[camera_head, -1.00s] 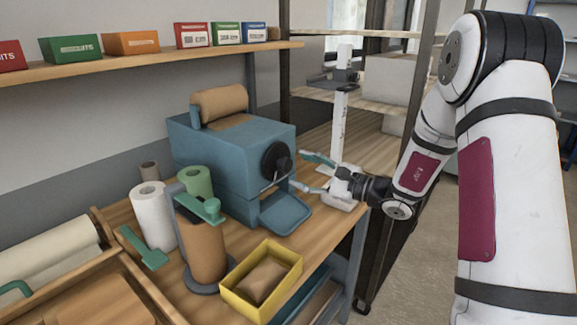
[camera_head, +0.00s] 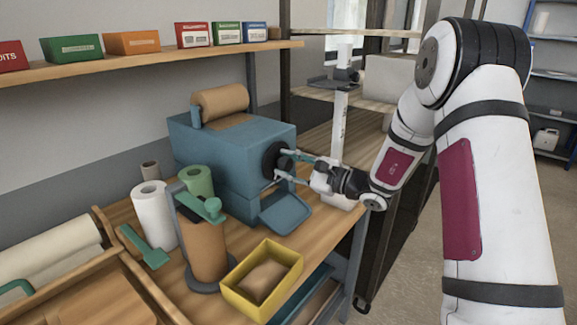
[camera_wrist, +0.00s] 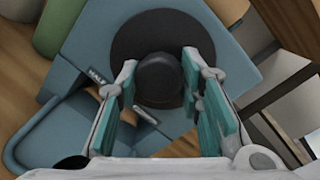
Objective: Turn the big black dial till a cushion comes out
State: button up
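The big black dial (camera_head: 273,161) is a round disc on the right face of a blue machine (camera_head: 210,150). In the wrist view the dial (camera_wrist: 196,38) shows a rounded black knob (camera_wrist: 160,80) at its centre. My gripper (camera_head: 281,165) is at the dial with its teal-padded fingers apart. In the wrist view my gripper (camera_wrist: 160,68) has one finger on each side of the knob. A gap shows on the left; whether the right finger touches is unclear. A blue chute tray (camera_head: 285,212) juts out below the dial, and I see no cushion on it in the head view.
A yellow box (camera_head: 243,297) with a brown paper piece (camera_head: 264,276) inside stands at the table's front edge. A brown roll (camera_head: 207,250) on a stand, a white roll (camera_head: 154,218) and a green roll (camera_head: 197,181) stand left of the machine. A scale-like post (camera_head: 338,130) rises behind my gripper.

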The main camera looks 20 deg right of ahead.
jog(key=shift+m, duration=0.3)
jog(key=m, duration=0.4)
jog(key=shift+f+m+t+p, duration=0.1)
jog(key=shift+m+t+p, duration=0.2)
jog(key=shift+p, duration=0.05)
jog(key=m+p, duration=0.1)
jog(key=m, duration=0.4)
jog(key=shift+s+t+p, duration=0.1)
jog(key=shift+t+p, duration=0.2)
jog(key=shift+t, duration=0.1)
jog(key=m+p, duration=0.2)
jog(key=m, duration=0.4)
jog(key=shift+t, duration=0.3)
jog(key=shift+a+m+t+h+p, duration=0.15)
jog(key=shift+m+h+p, duration=0.3)
jog(key=shift+m, duration=0.8)
jog(key=shift+m+t+h+p, duration=0.15)
jog(key=shift+m+p, duration=0.5)
jog(key=shift+m, duration=0.6)
jog(key=o, duration=1.2)
jog(key=shift+c, duration=0.2)
